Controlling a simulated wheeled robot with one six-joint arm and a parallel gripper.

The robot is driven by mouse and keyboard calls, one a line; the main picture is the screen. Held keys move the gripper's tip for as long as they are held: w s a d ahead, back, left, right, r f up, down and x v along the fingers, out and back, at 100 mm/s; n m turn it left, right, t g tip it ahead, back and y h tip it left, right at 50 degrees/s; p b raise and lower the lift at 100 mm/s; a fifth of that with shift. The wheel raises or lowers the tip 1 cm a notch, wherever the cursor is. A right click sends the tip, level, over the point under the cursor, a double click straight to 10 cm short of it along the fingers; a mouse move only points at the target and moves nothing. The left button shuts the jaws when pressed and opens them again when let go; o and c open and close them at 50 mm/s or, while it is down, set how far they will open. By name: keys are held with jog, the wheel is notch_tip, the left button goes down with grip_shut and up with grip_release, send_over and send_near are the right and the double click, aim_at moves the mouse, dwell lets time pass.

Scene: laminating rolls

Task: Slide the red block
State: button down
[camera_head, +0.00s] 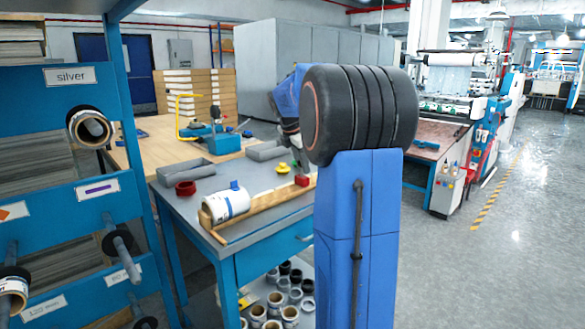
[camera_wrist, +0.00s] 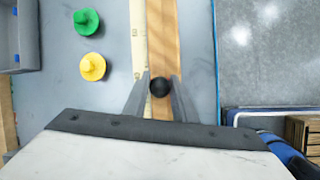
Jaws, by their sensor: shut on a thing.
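The red block (camera_head: 301,180) sits at the far end of a wooden rail (camera_head: 262,203) on the grey workbench. My gripper (camera_head: 299,170) comes down onto it from above. In the wrist view my two fingers (camera_wrist: 161,98) stand on either side of a black round knob (camera_wrist: 160,87), over the wooden rail (camera_wrist: 164,35). The fingers are shut on this piece, which appears to be the top of the red block. The red body of the block does not show in the wrist view. A pale ruler strip (camera_wrist: 138,40) runs along the rail's left side.
A white roll (camera_head: 226,205) with a blue piece on top lies at the rail's near end. A red ring (camera_head: 185,188) and grey trays (camera_head: 187,170) are on the bench. Green (camera_wrist: 86,21) and yellow (camera_wrist: 92,66) knobbed pieces stand left of the rail.

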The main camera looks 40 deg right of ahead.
jog(key=shift+d, duration=0.5)
jog(key=c, duration=1.5)
grip_release()
jog(key=shift+o, duration=0.2)
jog(key=v, duration=1.7)
jog(key=shift+r, duration=0.2)
jog(key=shift+a, duration=0.1)
